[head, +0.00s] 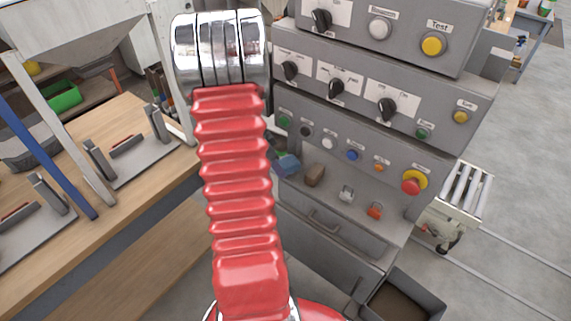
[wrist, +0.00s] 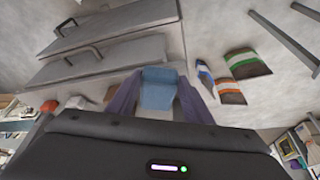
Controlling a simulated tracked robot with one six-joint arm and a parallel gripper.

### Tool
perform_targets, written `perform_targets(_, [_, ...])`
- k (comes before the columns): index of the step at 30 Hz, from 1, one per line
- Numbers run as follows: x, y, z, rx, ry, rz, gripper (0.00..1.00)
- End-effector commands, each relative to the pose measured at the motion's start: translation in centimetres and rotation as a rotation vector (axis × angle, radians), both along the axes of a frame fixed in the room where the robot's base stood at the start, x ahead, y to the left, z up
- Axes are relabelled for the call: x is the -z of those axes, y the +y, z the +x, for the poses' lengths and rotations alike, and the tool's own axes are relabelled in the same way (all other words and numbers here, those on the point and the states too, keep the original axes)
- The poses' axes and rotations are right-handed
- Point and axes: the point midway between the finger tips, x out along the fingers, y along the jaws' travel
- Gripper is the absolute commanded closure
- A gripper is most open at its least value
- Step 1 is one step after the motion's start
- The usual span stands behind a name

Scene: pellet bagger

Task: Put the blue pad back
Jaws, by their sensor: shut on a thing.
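The blue pad (wrist: 158,90) is between the two fingers of my gripper (wrist: 157,82) in the wrist view, and the gripper is shut on it. In the head view the blue pad (head: 287,164) shows just right of my red arm, in front of the grey machine, beside a brown block (head: 314,174). My gripper is mostly hidden behind my arm there. I cannot tell whether the pad touches the machine.
The machine panel (head: 340,140) has several knobs and buttons. A white item (head: 346,192) and an orange item (head: 375,210) sit below them. A drawer (head: 325,222) and an open bin (head: 402,300) are lower. A wooden bench (head: 150,165) stands left. Striped bags (wrist: 247,64) lie on the floor.

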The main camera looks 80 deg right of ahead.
Motion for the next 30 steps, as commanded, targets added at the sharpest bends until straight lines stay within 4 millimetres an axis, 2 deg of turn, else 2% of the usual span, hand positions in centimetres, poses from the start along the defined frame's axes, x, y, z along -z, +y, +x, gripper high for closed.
perform_targets(8, [0.0, -0.1, -0.2, 0.001, 0.000, 0.000, 0.79])
perform_targets(17, [0.0, -2.8, -3.1, 0.005, -0.001, -0.001, 0.79])
perform_targets(21, [1.5, -2.6, -2.8, 0.000, 0.002, 0.002, 0.79])
perform_targets(28, [1.5, -2.6, -2.8, 0.001, 0.000, 0.000, 0.79])
perform_targets(29, [1.6, -2.6, -2.8, 0.001, 0.000, 0.000, 0.52])
perform_targets(30, [1.6, -2.6, -2.8, 0.001, 0.000, 0.000, 0.49])
